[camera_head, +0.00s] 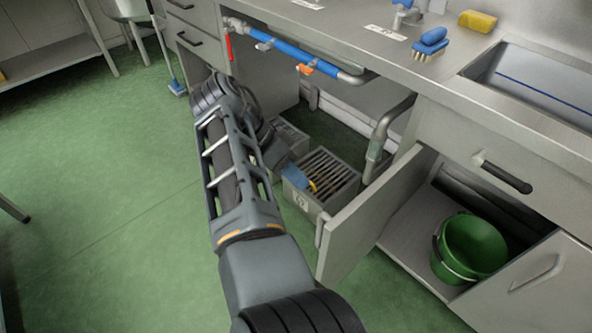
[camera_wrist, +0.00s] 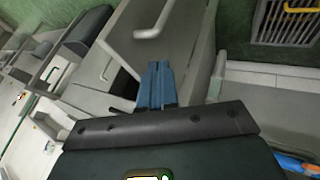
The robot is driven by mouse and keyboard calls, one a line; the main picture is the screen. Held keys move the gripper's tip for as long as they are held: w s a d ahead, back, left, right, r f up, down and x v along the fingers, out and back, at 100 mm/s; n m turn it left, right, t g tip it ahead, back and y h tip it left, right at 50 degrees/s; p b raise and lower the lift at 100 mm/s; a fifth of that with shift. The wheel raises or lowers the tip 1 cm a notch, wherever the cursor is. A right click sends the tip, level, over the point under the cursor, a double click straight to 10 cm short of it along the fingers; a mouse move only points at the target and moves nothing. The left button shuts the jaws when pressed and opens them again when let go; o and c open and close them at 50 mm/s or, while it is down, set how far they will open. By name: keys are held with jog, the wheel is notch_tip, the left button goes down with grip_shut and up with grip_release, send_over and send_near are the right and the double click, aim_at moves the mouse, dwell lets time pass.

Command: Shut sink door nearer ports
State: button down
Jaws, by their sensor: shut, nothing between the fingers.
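The sink door (camera_head: 365,225) is a grey panel standing open, out from the cabinet front. Its pale bar handle (camera_head: 322,230) is on the side facing my arm. In the wrist view the door (camera_wrist: 185,35) rises beyond the fingers, with its handle (camera_wrist: 155,22) near the top edge. My gripper (camera_head: 304,182) has blue fingers and is shut and empty, left of the door in the head view. It also shows in the wrist view (camera_wrist: 161,68). I cannot tell whether the fingers touch the door. My arm hides part of the floor.
A grey slatted crate (camera_head: 333,171) stands under the counter behind my gripper. A bent grey pipe (camera_head: 380,133) is beside the door hinge. A green bucket (camera_head: 470,247) stands inside the open cabinet. A shut door (camera_head: 545,295) is at right. Green floor (camera_head: 120,190) is clear at left.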

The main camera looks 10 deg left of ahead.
aim_at(328, 217)
jog(key=d+f, duration=0.1)
jog(key=d, duration=0.1)
jog(key=s+d+f, duration=0.1)
jog(key=f, duration=0.1)
jog(key=d+f, duration=0.2)
jog(key=shift+s+d+p, duration=0.25)
jog(key=shift+d+p, duration=0.05)
jog(key=shift+d, duration=0.05)
jog(key=shift+s+d, duration=0.5)
jog(key=shift+d, duration=0.2)
jog(key=shift+f, duration=0.1)
jog(key=shift+d, duration=0.1)
